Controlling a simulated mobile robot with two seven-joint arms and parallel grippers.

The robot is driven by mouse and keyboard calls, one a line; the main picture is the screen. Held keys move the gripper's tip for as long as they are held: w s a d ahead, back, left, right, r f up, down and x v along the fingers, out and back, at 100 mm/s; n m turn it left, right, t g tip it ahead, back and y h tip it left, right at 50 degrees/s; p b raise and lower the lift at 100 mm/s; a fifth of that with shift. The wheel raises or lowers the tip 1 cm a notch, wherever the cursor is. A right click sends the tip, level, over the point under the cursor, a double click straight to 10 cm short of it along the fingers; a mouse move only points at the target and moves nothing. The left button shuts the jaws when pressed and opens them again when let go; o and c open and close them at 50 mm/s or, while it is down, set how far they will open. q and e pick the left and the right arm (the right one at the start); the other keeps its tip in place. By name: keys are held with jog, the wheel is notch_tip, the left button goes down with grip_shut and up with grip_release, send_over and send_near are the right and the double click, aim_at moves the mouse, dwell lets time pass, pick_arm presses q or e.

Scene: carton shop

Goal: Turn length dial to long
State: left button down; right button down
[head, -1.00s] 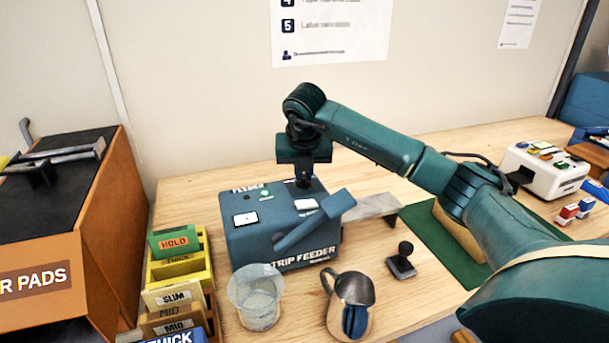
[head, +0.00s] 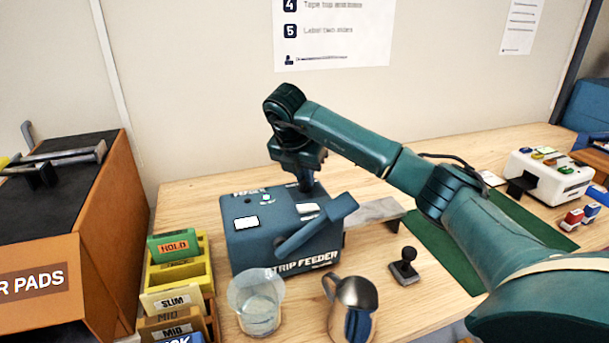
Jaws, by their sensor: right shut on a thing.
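The blue strip feeder (head: 262,243) stands on the wooden table, with a lever arm (head: 315,224) on its front right. Two pale label plates (head: 246,223) and a small light (head: 265,199) show on its top. My right gripper (head: 307,187) points down at the back right of the feeder's top. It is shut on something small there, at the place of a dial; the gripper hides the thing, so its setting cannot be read. My left gripper is not in view.
A clear cup (head: 257,304) and a metal jug (head: 353,308) stand in front of the feeder. A small black-handled stamp (head: 405,266) is to the right. Labelled card bins (head: 190,272) stand left. A green mat (head: 450,256) lies under my right arm.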

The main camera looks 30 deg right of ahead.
jog(key=shift+r, duration=0.1)
jog(key=c, duration=1.5)
grip_release()
jog(key=shift+o, duration=0.2)
jog(key=shift+a+r, duration=0.15)
jog(key=shift+r, duration=0.1)
pick_arm(q)
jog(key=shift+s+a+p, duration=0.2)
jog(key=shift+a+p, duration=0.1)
jog(key=shift+p, duration=0.2)
pick_arm(e)
jog(key=v, duration=1.2)
jog(key=shift+s+r, duration=0.2)
jog(key=shift+r, duration=0.05)
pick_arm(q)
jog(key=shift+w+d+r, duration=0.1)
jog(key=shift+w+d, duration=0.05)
